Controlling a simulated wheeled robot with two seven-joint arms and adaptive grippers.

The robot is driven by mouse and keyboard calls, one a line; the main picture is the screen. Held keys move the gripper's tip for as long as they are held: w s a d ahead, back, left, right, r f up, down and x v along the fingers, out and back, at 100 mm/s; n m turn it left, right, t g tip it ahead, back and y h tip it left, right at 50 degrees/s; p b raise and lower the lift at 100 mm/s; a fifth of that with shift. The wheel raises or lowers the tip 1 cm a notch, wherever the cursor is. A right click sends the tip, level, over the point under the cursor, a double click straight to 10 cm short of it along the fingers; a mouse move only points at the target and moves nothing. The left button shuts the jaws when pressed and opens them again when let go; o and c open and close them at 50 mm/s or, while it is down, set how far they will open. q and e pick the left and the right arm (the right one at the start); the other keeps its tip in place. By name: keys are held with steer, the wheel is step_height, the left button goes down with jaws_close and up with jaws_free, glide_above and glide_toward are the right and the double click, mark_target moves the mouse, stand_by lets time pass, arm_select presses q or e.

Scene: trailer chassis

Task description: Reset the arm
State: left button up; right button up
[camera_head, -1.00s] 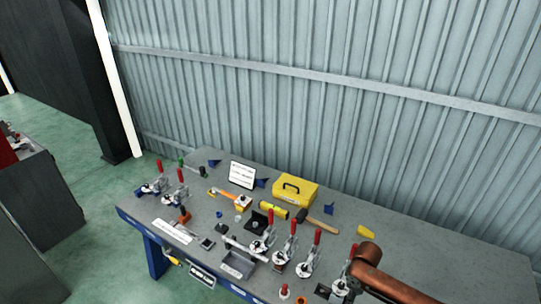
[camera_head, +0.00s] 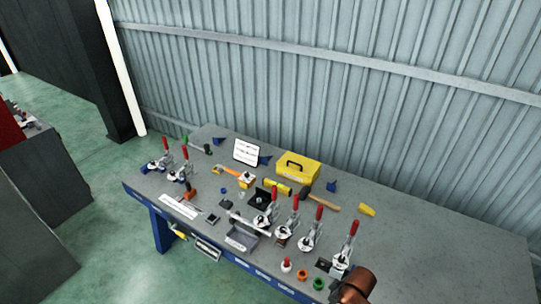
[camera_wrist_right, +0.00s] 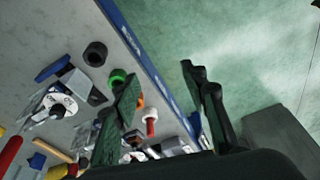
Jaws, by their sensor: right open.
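My right arm (camera_head: 356,286), copper-coloured, shows only as a small part at the bottom edge of the head view, by the front edge of the workbench. My right gripper (camera_wrist_right: 162,76) is open and empty in the right wrist view. Its two dark fingers are spread apart, with the blue front edge of the bench and green floor behind them. I cannot tell its exact height over the bench edge. My left arm and left gripper are in neither view.
The grey workbench (camera_head: 440,225) carries several red-handled toggle clamps (camera_head: 312,232), a yellow toolbox (camera_head: 298,168), a hammer (camera_head: 322,200), a grey bin (camera_head: 242,238) and green and orange rings (camera_head: 318,284). Its right part is bare. A corrugated wall (camera_head: 330,80) stands behind.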

steer(key=s+d+r+m+t+h, duration=0.1)
steer(key=s+d+m+h, duration=0.1)
steer(key=s+d+m, duration=0.6)
steer(key=s+d+r+m+t+h, duration=0.1)
steer(key=s+d, duration=0.5)
steer(key=s, duration=0.5)
step_height(320, 180, down, 38)
steer(key=s+a+g+b, duration=0.1)
steer(key=b, duration=0.8)
arm_select(q)
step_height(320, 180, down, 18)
steer(key=b, duration=0.9)
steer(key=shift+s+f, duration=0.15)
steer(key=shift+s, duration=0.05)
arm_select(e)
steer(key=s+f+g, duration=0.1)
steer(key=s+f, duration=0.9)
steer(key=f, duration=0.4)
steer(key=s+f+n, duration=0.1)
steer(key=s+f, duration=0.9)
steer(key=f, duration=0.4)
steer(key=shift+s+a+g+y, duration=0.15)
steer(key=shift+s+g+y, duration=0.15)
steer(key=shift+g, duration=0.1)
